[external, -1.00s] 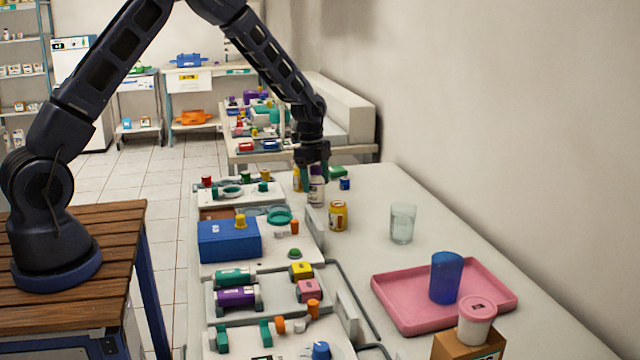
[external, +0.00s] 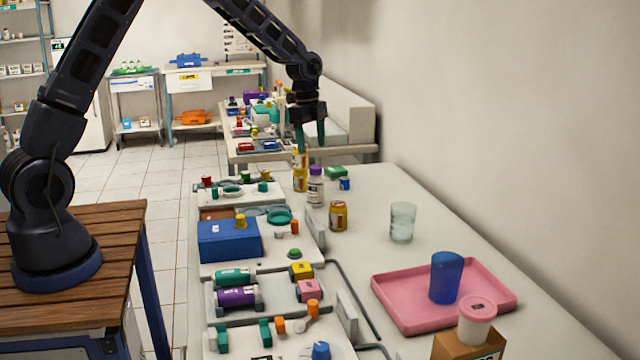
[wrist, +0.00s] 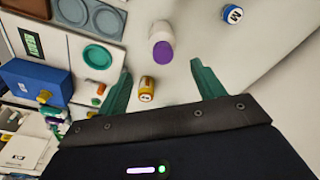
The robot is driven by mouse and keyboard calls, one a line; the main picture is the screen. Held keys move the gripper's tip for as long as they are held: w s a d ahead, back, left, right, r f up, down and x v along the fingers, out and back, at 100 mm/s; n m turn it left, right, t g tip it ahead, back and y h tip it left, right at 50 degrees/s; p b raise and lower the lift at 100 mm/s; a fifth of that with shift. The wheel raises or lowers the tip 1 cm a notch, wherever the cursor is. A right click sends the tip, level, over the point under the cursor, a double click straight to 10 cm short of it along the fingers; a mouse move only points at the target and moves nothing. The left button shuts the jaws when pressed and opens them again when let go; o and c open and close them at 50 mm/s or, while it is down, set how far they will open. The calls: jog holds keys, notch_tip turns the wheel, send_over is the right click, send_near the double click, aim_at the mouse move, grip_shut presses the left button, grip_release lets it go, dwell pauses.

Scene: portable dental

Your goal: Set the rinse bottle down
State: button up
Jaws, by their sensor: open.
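The rinse bottle, which I take to be the white bottle with a purple cap (external: 316,187), stands upright on the white table. It also shows from above in the wrist view (wrist: 161,42), with its purple cap toward me. My gripper (external: 311,142) is above the bottle, fingers pointing down and clear of its cap. In the wrist view my gripper (wrist: 161,68) has its two green fingers spread wide with nothing held between them.
An amber jar (external: 338,216) stands in front of the bottle, and a yellow bottle (external: 299,172) is close on its left. A glass (external: 403,222) and pink tray (external: 390,305) are further right.

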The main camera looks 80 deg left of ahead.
jog(key=s+d+r+n+t+y, duration=0.2)
jog(key=s+d+r+n, duration=0.3)
jog(key=s+d+r, duration=1.35)
jog(key=s+d+r+n, duration=0.1)
jog(key=s+d+n, duration=0.1)
jog(key=s, duration=0.5)
jog(key=s+d+r+n+t, duration=0.1)
jog(key=s+d+n, duration=0.1)
jog(key=s+d, duration=0.3)
jog(key=s+d+r+n, duration=0.1)
jog(key=s+d+r, duration=0.1)
jog(key=s, duration=0.9)
jog(key=shift+d+n+t+h, duration=0.4)
jog(key=shift+d, duration=0.25)
